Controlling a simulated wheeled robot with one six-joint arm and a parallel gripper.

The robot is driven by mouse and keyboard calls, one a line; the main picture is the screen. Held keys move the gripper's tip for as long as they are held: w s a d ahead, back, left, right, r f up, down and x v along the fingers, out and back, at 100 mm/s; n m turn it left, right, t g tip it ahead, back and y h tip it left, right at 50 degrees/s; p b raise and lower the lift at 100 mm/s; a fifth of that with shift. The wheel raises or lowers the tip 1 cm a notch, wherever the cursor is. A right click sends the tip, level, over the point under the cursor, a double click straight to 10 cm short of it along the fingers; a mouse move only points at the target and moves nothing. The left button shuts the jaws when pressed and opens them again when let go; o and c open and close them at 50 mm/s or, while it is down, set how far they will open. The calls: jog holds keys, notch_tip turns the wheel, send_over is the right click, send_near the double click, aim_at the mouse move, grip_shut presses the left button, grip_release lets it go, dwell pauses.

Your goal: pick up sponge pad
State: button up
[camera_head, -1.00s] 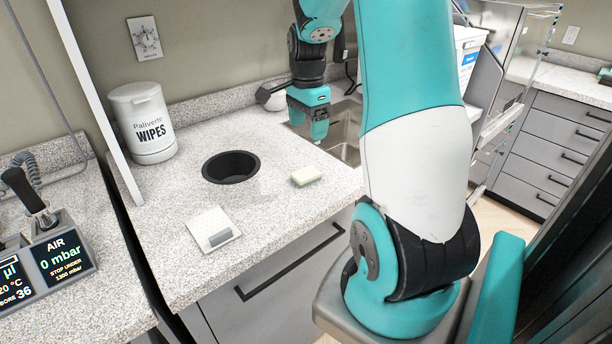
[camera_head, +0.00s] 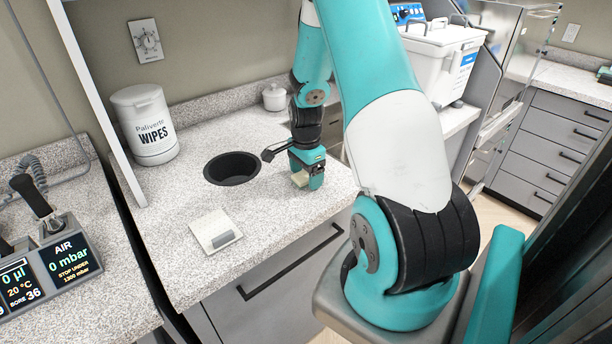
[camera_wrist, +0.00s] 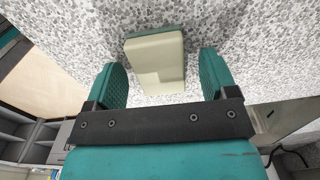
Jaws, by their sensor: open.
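The sponge pad (camera_wrist: 156,62) is a small cream block with a green layer, lying on the speckled counter. In the wrist view it is ahead of and between the two teal fingers of my gripper (camera_wrist: 163,80), with a gap on each side. My gripper is open and holds nothing.
A round dark opening (camera_head: 232,168) is left of my gripper, with a flat white pad (camera_head: 215,231) in front. A wipes canister (camera_head: 145,124) and a small white jar (camera_head: 275,97) stand further back. The counter's front edge (camera_head: 262,249) is close to my gripper.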

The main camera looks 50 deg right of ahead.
aim_at(306, 175)
jog(key=c, duration=1)
jog(key=shift+r, duration=0.1)
notch_tip(306, 175, up, 20)
jog(key=b, duration=0.2)
